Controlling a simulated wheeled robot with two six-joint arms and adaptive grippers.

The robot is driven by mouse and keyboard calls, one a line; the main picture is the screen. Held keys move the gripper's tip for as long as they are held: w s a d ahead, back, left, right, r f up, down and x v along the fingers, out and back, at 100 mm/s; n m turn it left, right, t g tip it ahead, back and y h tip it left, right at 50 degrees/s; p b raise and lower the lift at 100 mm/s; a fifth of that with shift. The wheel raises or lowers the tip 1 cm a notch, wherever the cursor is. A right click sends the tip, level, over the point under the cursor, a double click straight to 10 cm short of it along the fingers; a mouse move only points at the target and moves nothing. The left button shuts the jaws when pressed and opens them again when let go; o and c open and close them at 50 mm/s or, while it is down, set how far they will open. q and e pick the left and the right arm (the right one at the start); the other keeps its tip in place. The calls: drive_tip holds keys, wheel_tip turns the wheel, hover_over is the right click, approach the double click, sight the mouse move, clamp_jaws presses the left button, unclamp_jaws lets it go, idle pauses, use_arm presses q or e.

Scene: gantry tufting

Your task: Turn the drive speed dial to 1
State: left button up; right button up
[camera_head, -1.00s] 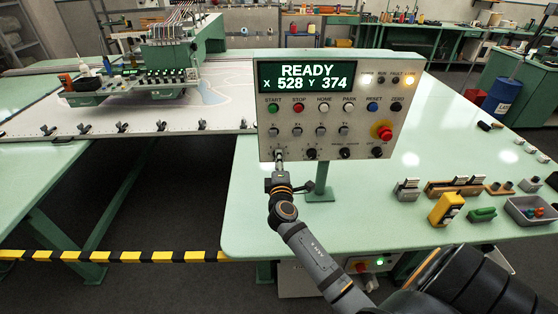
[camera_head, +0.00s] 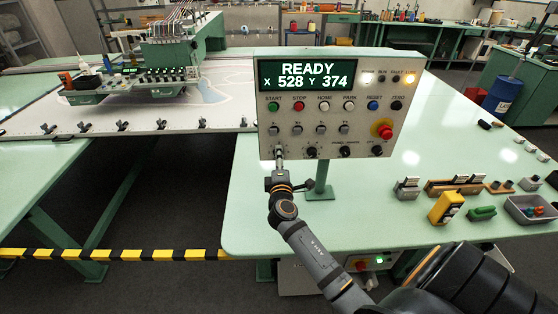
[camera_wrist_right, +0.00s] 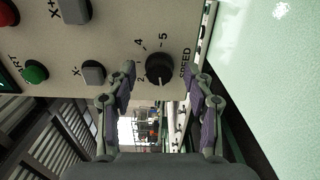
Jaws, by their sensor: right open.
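The drive speed dial (camera_wrist_right: 159,68) is a black round knob with a white pointer line, seen in the right wrist view beside the word SPEED. The pointer line is toward the bottom of that picture; marks 2, 4 and 5 are readable around the knob. My right gripper (camera_wrist_right: 160,84) is open, with one finger on each side of the dial and a visible gap to it. In the head view my right gripper (camera_head: 280,156) is at the lower left corner of the control panel (camera_head: 264,118) and hides most of the dial. My left gripper is not in view.
The panel display (camera_head: 306,75) reads READY, X 528 Y 374. Buttons, a red emergency stop (camera_head: 383,129) and other black dials (camera_head: 345,151) are on the panel. A green table (camera_head: 300,225) lies below, with a yellow block (camera_head: 446,207) and a grey tray (camera_head: 530,211) at right.

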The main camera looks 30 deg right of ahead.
drive_tip(key=v, duration=1.2)
drive_tip(key=shift+d, duration=0.1)
